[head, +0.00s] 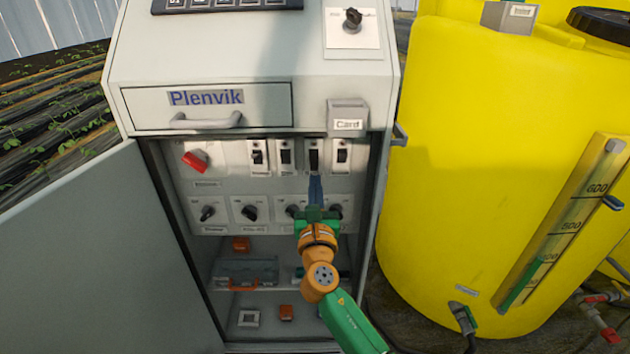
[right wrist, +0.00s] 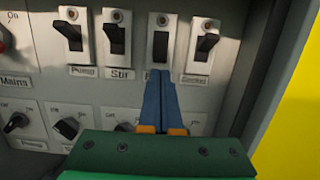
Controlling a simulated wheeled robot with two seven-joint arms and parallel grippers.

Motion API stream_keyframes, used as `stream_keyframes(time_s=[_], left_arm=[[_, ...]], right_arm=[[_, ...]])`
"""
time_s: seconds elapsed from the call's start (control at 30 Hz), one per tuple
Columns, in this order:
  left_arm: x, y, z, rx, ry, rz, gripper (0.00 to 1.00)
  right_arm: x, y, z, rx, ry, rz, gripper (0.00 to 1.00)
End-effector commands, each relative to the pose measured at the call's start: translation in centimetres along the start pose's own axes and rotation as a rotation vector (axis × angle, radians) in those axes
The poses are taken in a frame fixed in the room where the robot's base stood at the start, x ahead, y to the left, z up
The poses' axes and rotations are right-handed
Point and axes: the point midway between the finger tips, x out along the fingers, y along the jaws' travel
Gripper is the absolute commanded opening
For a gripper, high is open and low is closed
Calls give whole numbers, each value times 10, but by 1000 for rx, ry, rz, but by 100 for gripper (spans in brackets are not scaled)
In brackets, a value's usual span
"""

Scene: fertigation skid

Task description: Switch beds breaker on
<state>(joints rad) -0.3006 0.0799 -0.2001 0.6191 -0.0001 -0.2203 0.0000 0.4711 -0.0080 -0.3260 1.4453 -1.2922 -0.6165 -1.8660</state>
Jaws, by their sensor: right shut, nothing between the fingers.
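A row of breakers sits in the open cabinet. The third one from the left, the beds breaker (head: 314,146), also shows in the right wrist view (right wrist: 161,24). Its label is mostly hidden behind my fingers; only a first letter like B shows. My right gripper (head: 315,178) is shut and empty, its blue fingers (right wrist: 158,76) pointing up at the lower part of this breaker. My left gripper is not in view.
The Pump (right wrist: 72,36), Stir (right wrist: 117,40) and Socket (right wrist: 204,46) breakers stand close on both sides. A red mains handle (head: 195,160) is at left, with rotary knobs (head: 208,212) below. The open door (head: 90,250) and yellow tank (head: 480,150) flank the cabinet.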

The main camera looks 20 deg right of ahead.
Motion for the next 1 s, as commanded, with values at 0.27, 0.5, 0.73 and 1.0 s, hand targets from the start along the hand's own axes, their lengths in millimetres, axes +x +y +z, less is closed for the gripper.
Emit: stream_keyframes(time_s=[0.27,0.5,0.73,1.0], left_arm=[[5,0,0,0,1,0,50],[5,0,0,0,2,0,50],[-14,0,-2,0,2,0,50],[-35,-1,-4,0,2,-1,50]], right_arm=[[21,0,0,1,0,0,0],[21,0,0,1,1,0,0],[22,-3,7,0,28,0,0],[23,-9,6,0,77,0,0]])
